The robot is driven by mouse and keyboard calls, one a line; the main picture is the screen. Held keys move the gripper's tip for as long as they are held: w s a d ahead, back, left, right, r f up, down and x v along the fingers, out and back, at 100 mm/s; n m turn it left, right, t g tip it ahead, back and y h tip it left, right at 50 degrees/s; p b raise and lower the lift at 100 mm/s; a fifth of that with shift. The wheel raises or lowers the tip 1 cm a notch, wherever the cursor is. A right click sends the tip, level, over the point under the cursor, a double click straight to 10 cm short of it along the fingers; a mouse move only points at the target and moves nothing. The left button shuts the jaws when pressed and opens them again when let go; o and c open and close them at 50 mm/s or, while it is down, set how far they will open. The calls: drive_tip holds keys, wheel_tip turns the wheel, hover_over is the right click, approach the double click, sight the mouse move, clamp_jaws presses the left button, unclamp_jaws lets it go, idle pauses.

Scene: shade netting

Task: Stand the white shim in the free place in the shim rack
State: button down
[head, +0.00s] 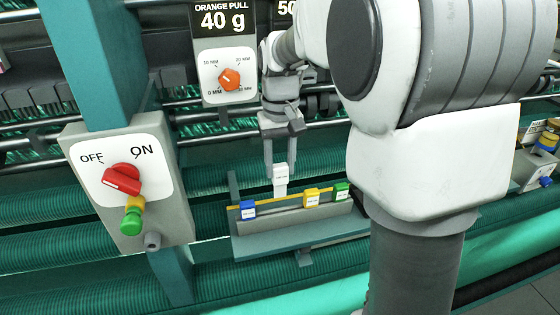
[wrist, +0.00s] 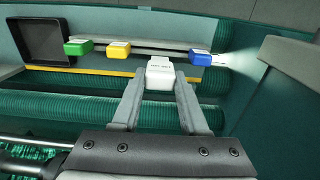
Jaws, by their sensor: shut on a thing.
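My gripper (head: 281,165) is shut on the white shim (head: 280,180) and holds it upright above the shim rack (head: 290,222). The rack is a long grey shelf with a yellow strip. It holds a blue shim (head: 248,210) at the left, a yellow shim (head: 312,197) and a green shim (head: 341,191) at the right. A gap lies between blue and yellow, and the white shim is over or near it. In the wrist view the white shim (wrist: 159,73) sits between my fingertips, with the yellow shim (wrist: 118,50) left and the blue shim (wrist: 200,57) right.
A grey switch box (head: 130,185) with a red knob and a green button stands left of the rack. A panel with an orange knob (head: 229,79) hangs above. In the wrist view a dark square tray (wrist: 55,51) lies beyond the green shim (wrist: 78,47).

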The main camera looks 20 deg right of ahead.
sight(280, 196)
drive_tip(key=shift+f, duration=0.1)
drive_tip(key=shift+f+b, duration=1.3)
drive_tip(key=shift+f, duration=0.6)
drive_tip(key=shift+f+b, duration=0.6)
drive_tip(key=shift+f, duration=0.5)
drive_tip(key=shift+f+b, duration=0.55)
drive_tip(key=shift+f, duration=0.25)
drive_tip(key=shift+f, duration=0.25)
drive_tip(key=shift+f+b, duration=0.55)
drive_tip(key=shift+f, duration=0.05)
idle(0.3)
drive_tip(key=shift+c, duration=1.8)
unclamp_jaws()
